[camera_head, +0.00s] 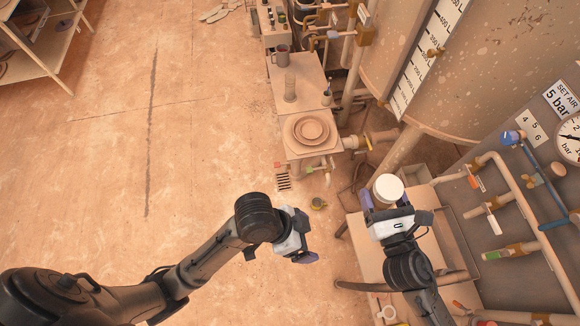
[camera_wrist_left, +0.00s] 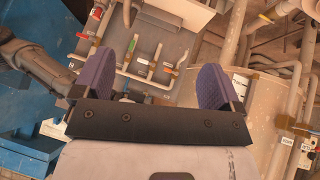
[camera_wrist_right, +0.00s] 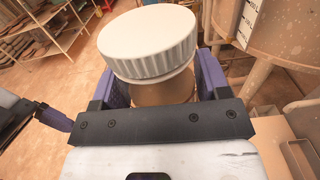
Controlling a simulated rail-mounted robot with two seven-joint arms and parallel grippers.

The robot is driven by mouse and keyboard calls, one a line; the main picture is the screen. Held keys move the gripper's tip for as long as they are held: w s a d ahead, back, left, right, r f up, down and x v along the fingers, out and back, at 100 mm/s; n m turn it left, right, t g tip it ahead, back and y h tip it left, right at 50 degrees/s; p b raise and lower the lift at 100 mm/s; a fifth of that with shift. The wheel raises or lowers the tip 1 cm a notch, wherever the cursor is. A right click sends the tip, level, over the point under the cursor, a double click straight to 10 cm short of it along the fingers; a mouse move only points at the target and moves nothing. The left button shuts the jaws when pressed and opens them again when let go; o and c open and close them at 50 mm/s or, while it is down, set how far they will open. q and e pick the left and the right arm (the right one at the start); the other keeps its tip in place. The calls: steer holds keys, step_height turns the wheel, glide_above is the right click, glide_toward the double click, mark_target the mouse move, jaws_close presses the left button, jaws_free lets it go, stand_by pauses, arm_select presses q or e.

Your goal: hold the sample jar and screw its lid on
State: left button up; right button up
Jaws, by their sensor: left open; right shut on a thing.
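The sample jar (camera_wrist_right: 162,92) is a tan cylinder, upright or nearly so, between the purple fingers of my right gripper (camera_head: 388,203), which is shut on it. The white ribbed lid (camera_wrist_right: 148,42) sits on top of the jar in the right wrist view and looks slightly tilted; I cannot tell whether its thread is engaged. The lid (camera_head: 387,187) hides the jar from above in the head view. My left gripper (camera_head: 310,238) is open and empty, to the left of the jar and apart from it. Its fingers stand wide apart in the left wrist view (camera_wrist_left: 158,75).
A wooden table (camera_head: 372,258) lies under my right arm, with a tray (camera_head: 460,245) at its right. Pipes and valves (camera_head: 500,200) and a large tank (camera_head: 490,60) stand to the right.

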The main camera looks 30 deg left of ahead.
arm_select(q)
steer(key=s+a+f+n+y, duration=0.3)
steer(key=s+a+f, duration=0.1)
steer(key=a, duration=0.4)
steer(key=s+a+f+n+y, duration=0.3)
steer(key=s+a, duration=0.3)
steer(key=a, duration=0.2)
steer(key=shift+s+f+n+t+y, duration=0.15)
steer(key=shift+f+n+t+y, duration=0.2)
steer(key=shift+f+n, duration=0.3)
